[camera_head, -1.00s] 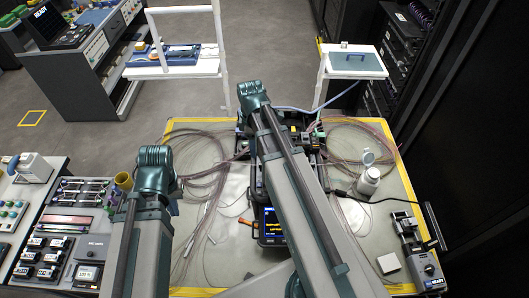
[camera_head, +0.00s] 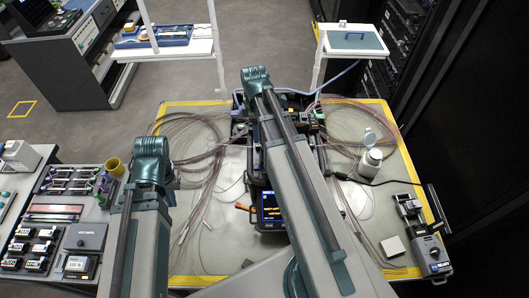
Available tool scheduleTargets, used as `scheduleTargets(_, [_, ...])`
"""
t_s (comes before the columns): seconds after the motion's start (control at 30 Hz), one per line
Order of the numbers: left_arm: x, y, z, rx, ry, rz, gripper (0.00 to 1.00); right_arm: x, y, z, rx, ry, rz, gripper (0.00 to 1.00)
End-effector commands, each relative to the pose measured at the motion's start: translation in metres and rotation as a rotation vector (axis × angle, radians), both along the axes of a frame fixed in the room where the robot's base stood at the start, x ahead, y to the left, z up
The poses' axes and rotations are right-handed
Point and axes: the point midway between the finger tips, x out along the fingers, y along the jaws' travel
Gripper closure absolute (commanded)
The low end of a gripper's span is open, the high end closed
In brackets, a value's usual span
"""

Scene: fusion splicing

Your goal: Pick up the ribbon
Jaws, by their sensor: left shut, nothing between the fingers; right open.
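Thin pinkish fibre ribbons lie in loose loops on the table, a left bundle (camera_head: 186,128) and a right bundle (camera_head: 352,108). I cannot tell which strand is the task's ribbon. A dark splicing machine with a lit screen (camera_head: 271,212) stands between the bundles, partly covered by my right arm. My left arm rises at the left bundle's near side, and my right arm reaches over the machine. Both grippers are hidden behind my own arm links, so their contact with any ribbon does not show.
A white bottle (camera_head: 370,161) with an open lid stands on the right. A small device (camera_head: 426,246) and a white block (camera_head: 393,246) sit at the front right. A tool bench (camera_head: 61,212) adjoins the table's left side. Yellow tape marks the table edge.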

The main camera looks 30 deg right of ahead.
Motion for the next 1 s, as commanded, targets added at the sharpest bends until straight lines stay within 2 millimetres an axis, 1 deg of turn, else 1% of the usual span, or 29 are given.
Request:
scheduleTargets(0.03, [0.000,0.000,-0.014,0.000,0.000,0.000,1.00,0.000,0.000,-0.014,0.000,0.000,0.000,0.45])
scheduleTargets(0.1, [0.000,0.000,-0.019,0.000,0.000,-0.001,1.00,0.000,0.000,-0.019,0.000,0.000,0.000,0.45])
scheduleTargets(0.33, [0.000,0.000,-0.020,0.000,0.000,-0.001,1.00,0.000,0.000,-0.020,0.000,0.000,0.000,0.45])
scheduleTargets(0.43, [0.000,0.000,-0.023,0.000,0.000,-0.001,1.00,0.000,0.000,-0.023,0.000,0.000,0.000,0.45])
scheduleTargets(0.57, [0.000,0.000,-0.035,0.000,0.000,0.000,1.00,0.001,-0.001,-0.035,0.000,0.000,0.000,0.45])
scheduleTargets(0.83, [0.000,0.000,-0.068,0.000,0.000,0.001,1.00,0.002,-0.003,-0.068,0.000,0.000,0.000,0.45])
scheduleTargets(0.9, [0.000,0.000,-0.072,0.000,0.000,0.001,1.00,0.001,-0.003,-0.072,0.000,0.000,0.000,0.45])
scheduleTargets(1.0, [0.000,0.000,-0.073,0.000,0.000,0.002,1.00,0.002,-0.003,-0.073,0.000,0.000,0.000,0.45])
